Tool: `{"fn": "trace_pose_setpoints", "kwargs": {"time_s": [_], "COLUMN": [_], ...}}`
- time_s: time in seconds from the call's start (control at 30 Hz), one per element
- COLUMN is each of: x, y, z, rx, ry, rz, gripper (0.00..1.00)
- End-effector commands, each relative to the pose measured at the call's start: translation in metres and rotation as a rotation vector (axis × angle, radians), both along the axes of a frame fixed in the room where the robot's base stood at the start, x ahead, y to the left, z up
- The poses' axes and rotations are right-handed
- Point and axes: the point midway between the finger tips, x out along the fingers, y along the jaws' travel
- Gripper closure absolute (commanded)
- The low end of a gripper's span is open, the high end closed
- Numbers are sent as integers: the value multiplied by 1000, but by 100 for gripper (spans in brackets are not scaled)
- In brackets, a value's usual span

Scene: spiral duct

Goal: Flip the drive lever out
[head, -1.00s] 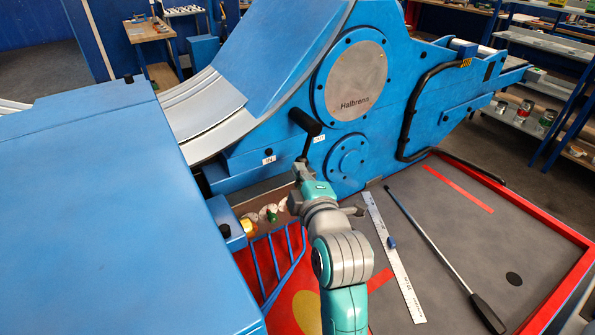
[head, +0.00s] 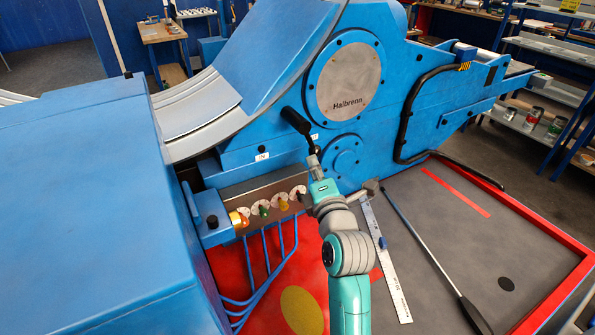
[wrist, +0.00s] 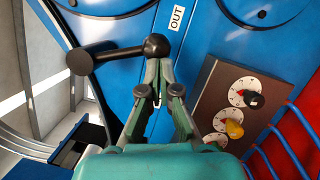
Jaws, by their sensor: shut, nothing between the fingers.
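The drive lever (head: 296,121) is black, with a thick cylindrical grip and a thin arm, on the blue machine. In the wrist view its grip (wrist: 80,62) is at left, and the arm runs right to a black ball end (wrist: 157,46) near the OUT label (wrist: 177,16). In the head view the IN label (head: 262,156) is left of the lever and the OUT label (head: 314,137) is partly hidden. My gripper (wrist: 156,88) is shut and empty, its fingertips just below the ball end. I cannot tell whether they touch it.
A panel with several coloured knobs (head: 264,208) and blue bent rails (head: 262,268) lie left of my arm. A black hose (head: 408,110) runs along the machine.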

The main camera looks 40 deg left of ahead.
Motion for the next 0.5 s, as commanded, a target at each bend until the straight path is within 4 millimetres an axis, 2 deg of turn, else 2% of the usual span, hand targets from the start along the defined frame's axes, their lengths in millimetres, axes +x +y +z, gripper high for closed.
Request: {"fn": "trace_pose_setpoints", "kwargs": {"time_s": [0.5], "x": [20], "y": [-4], "z": [4], "rx": [-1], "ry": [4], "rz": [0], "gripper": [100]}}
